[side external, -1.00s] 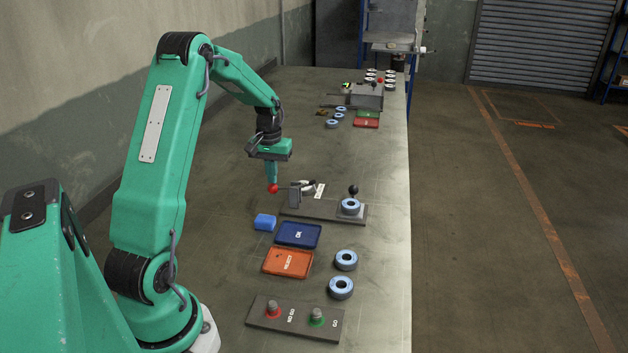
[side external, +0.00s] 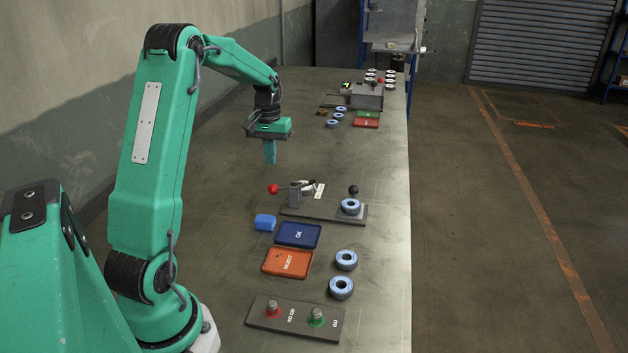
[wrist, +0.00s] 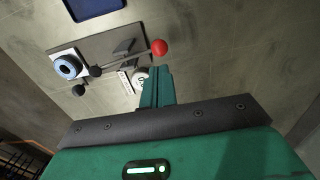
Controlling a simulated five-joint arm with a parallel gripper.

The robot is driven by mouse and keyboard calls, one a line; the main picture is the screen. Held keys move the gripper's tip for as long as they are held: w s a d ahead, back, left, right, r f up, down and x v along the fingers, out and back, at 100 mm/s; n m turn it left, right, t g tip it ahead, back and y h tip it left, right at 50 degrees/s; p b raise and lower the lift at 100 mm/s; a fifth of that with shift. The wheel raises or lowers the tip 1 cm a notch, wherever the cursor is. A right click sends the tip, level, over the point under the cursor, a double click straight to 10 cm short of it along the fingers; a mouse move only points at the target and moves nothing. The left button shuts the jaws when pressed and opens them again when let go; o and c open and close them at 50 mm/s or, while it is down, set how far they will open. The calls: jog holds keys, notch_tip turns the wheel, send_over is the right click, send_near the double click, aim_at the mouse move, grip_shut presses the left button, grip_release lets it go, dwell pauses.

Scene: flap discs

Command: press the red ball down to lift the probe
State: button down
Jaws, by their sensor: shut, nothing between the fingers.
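The red ball (side external: 273,189) is on the left end of a lever on the grey gauge stand (side external: 322,209). The black ball (side external: 353,190) stands at the stand's right end, above a blue ring-shaped disc (side external: 351,205) that lies on the stand. The probe tip is too small to make out against the disc. My gripper (side external: 270,161) is shut and empty, in the air above the red ball and apart from it. Its fingers show in the wrist view (wrist: 156,85).
A blue block (side external: 265,222), a blue OK tray (side external: 298,235) and an orange REJECT tray (side external: 287,262) lie in front of the stand. Two blue discs (side external: 346,260) lie right of the trays. A NO GO/GO plug plate (side external: 294,319) is nearest. A second set of parts (side external: 365,100) stands far back.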

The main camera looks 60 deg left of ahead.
notch_tip(320, 180, up, 3)
jog(key=shift+r, duration=0.1)
dwell(0.3)
